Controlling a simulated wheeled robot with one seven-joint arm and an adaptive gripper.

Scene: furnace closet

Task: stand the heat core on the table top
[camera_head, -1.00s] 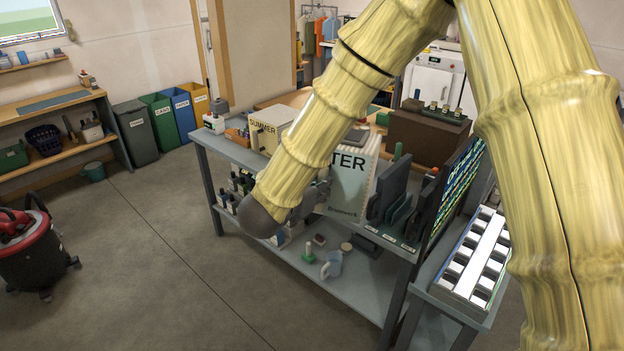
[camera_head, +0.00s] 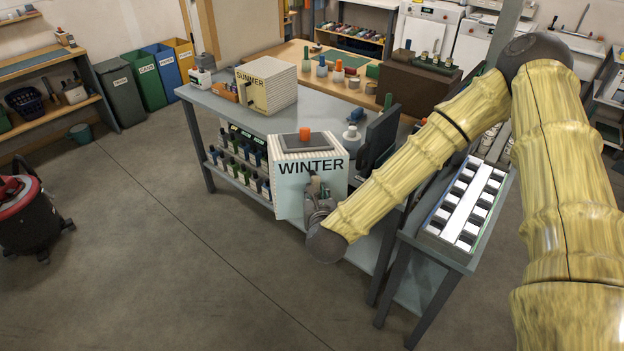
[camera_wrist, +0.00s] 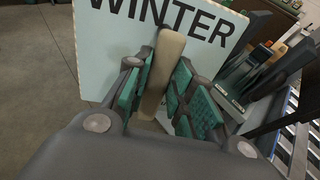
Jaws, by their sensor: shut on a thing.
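A pale box-shaped core marked WINTER (camera_head: 292,188), with ribbed edges and a dark panel on top, is upright in the head view. It covers part of the table's front edge and its lower part shows below the table-top level. My gripper (camera_head: 318,190) is at its front face. In the wrist view my gripper (camera_wrist: 160,88) is shut on the tan bar handle (camera_wrist: 164,62) of the WINTER core (camera_wrist: 115,45). A similar core marked SUMMER (camera_head: 283,84) stands on the grey table top (camera_head: 219,98). The WINTER core's underside is hidden.
The table top has bare room between SUMMER and WINTER. A small white item (camera_head: 352,135) and dark upright panels (camera_head: 378,137) stand to the right. Bottles line the shelf below. A side stand holds a white slotted tray (camera_head: 468,203). A red vacuum (camera_head: 20,215) is on the floor.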

